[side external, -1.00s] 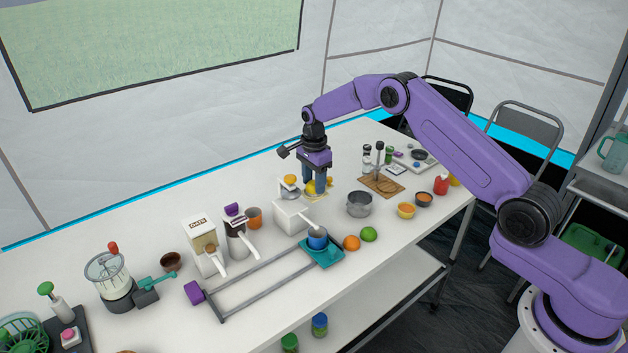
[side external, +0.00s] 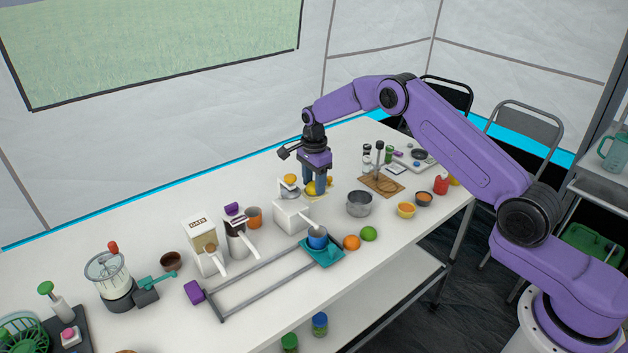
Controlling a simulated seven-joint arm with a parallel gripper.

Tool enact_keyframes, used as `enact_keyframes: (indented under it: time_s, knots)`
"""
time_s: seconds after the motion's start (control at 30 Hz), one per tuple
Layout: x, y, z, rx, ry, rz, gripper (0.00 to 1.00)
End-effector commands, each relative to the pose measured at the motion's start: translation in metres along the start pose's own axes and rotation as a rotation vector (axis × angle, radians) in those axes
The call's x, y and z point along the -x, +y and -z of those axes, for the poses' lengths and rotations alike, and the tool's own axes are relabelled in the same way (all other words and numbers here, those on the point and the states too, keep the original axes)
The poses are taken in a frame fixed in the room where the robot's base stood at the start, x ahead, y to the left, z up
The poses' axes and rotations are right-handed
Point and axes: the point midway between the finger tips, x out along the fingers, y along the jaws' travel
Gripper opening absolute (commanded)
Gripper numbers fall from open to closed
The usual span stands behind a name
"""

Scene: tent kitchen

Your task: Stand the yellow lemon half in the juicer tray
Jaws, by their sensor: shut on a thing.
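My gripper (side external: 314,190) points straight down over the far middle of the white table. The fingers partly hide the lemon half. Just left of the fingers stands a small white and grey juicer (side external: 287,188) with an orange-yellow piece (side external: 290,179) at its top. Its tray is too small to make out clearly. Another yellow fruit piece (side external: 329,181) shows just behind the right finger.
A white box with a handle (side external: 291,214) stands in front of the juicer. A metal pot (side external: 360,203) and a wooden board (side external: 382,184) are to the right. A rail frame with a teal tray (side external: 325,255), an orange (side external: 351,243) and a lime (side external: 368,234) lie nearer.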

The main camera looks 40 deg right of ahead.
Motion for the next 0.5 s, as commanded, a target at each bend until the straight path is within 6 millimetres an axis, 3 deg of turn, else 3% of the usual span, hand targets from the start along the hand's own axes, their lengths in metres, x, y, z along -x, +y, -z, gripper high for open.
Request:
enact_keyframes:
  time_s: [0.27,0.3,0.5]
  knots:
    - [-0.0052,-0.0001,0.0,0.0,0.0,0.0,0.32]
    - [-0.005,-0.0002,0.0,0.0,0.0,0.0,0.59]
    - [-0.0049,-0.0001,-0.0001,0.0,0.0,0.0,0.6]
